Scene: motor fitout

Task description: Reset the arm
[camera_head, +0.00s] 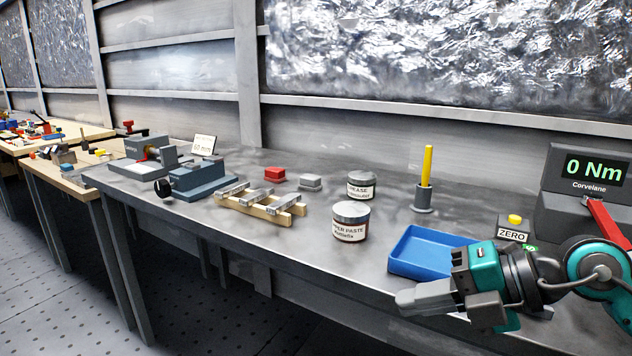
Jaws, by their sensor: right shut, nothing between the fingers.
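My right gripper (427,298) reaches in from the right, in front of the blue tray and near the front edge of the metal bench (310,245). Its grey fingers are together with nothing between them, pointing left. The teal and black wrist and arm cover the front right part of the bench. My left gripper is not in view.
A blue tray (408,262) sits just behind my right gripper. Tins (351,222), a yellow-handled tool in a holder (427,168), a ZERO button box (514,228) and a torque display (595,172) stand nearby. A vise (200,180) and wooden rack (250,208) are left.

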